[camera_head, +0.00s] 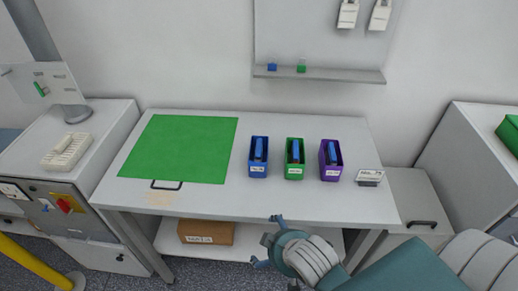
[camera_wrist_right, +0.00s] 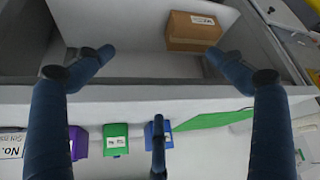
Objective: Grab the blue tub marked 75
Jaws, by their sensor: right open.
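The blue tub (camera_head: 258,168) stands upright on the white table, leftmost of three tubs, with a blue item in it and a white label too small to read surely. It also shows in the right wrist view (camera_wrist_right: 168,139), partly hidden behind a finger. My right gripper (camera_head: 266,241) is open and empty, in front of the table's front edge, nearer me than the tub and apart from it. Its spread fingers frame the right wrist view (camera_wrist_right: 158,84). My left gripper is not in view.
A green tub (camera_head: 294,173) and a purple tub (camera_head: 331,174) stand right of the blue one, then a small sign (camera_head: 370,177). A green mat (camera_head: 180,148) lies left. A cardboard box (camera_head: 206,232) sits on the shelf below. The table's front edge (camera_head: 240,215) lies between gripper and tubs.

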